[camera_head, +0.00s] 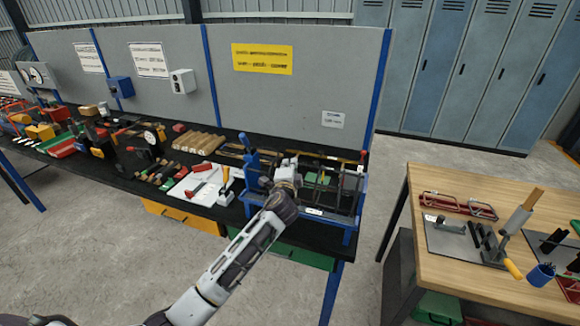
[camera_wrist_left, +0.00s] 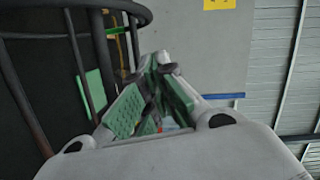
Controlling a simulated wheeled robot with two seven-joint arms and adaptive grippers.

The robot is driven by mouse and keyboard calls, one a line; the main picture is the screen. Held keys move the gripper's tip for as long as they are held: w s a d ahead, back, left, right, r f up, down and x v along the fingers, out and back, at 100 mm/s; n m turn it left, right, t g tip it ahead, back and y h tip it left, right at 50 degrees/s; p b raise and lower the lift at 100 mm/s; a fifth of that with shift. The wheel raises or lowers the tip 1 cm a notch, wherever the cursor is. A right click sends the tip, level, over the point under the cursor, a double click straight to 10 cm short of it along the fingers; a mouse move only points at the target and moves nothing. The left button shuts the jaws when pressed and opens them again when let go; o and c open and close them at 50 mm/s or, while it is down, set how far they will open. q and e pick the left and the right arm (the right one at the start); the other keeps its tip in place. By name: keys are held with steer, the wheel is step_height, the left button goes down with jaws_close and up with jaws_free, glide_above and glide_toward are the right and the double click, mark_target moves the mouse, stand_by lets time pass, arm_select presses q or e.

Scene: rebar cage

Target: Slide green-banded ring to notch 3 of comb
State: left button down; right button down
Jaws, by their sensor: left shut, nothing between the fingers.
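The rebar cage (camera_head: 325,178), with dark bars and rings, sits in a blue-ended fixture (camera_head: 312,211) at the right end of the black bench. Dark curved bars (camera_wrist_left: 85,55) of it fill the left of the left wrist view. A green patch (camera_wrist_left: 93,92) shows behind these bars; I cannot tell whether it is the ring's band. The comb and its notch 3 cannot be made out. My left gripper (camera_head: 288,166) is at the cage's left end. In the wrist view its green-padded fingers (camera_wrist_left: 163,69) meet at the tips, empty and beside the bars. My right gripper is not in view.
The black bench (camera_head: 128,185) carries tools, wooden rods (camera_head: 198,141) and a white sheet (camera_head: 200,186) left of the cage. A grey partition (camera_head: 290,95) stands behind. A wooden table (camera_head: 440,270) with tools stands at the right, across a floor gap.

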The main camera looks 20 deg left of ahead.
arm_select(q)
steer(key=shift+d+b+v, duration=0.2)
steer(key=shift+b+v, duration=0.15)
steer(key=shift+v, duration=2.25)
steer(key=shift+d+b+v, duration=0.2)
steer(key=shift+b+v, duration=0.1)
steer(key=shift+v, duration=2.25)
steer(key=shift+w, duration=0.1)
